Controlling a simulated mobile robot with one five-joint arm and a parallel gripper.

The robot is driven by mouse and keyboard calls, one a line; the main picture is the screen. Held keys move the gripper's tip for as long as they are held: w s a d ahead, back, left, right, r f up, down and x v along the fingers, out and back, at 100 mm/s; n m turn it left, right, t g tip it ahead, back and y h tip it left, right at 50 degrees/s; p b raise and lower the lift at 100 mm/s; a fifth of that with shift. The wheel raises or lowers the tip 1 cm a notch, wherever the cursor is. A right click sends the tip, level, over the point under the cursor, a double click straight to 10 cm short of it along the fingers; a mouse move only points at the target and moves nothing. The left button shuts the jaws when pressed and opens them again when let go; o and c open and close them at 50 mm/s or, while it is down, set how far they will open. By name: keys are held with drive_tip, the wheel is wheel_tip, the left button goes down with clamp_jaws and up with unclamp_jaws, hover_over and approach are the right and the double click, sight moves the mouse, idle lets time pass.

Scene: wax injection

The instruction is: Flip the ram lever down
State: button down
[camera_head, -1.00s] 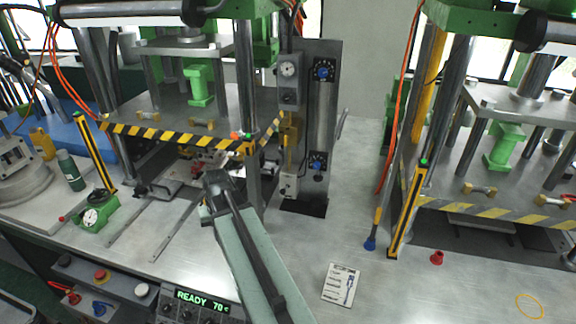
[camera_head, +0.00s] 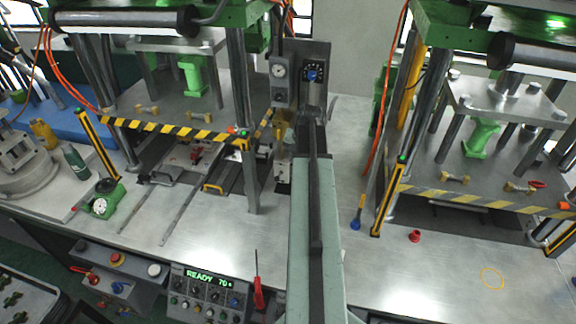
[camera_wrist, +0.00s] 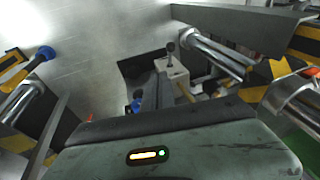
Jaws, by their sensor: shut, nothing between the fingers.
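In the wrist view a short lever with a black ball knob (camera_wrist: 171,47) stands up from a small pale box (camera_wrist: 174,72); I take it for the ram lever. In the head view my arm covers the lower part of the grey control panel (camera_head: 322,62), so that lever cannot be made out there. My gripper (camera_head: 312,117) is in front of this panel, below its upper blue knob (camera_head: 311,75). It is shut and empty. The wrist view shows the lever just beyond my gripper's dark front edge; contact cannot be told.
The left press, with a striped guard bar (camera_head: 170,131), stands close left of the panel. A blue-footed tool (camera_head: 356,224) and a red cone (camera_head: 415,236) are right. A red screwdriver (camera_head: 258,290) is near the control box.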

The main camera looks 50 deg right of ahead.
drive_tip(key=w+a+b+x, duration=0.1)
drive_tip(key=a+b+x, duration=0.1)
drive_tip(key=b+x, duration=0.8)
drive_tip(key=shift+b+x, duration=0.35)
drive_tip(key=shift+x, duration=0.75)
drive_tip(key=shift+w, duration=0.15)
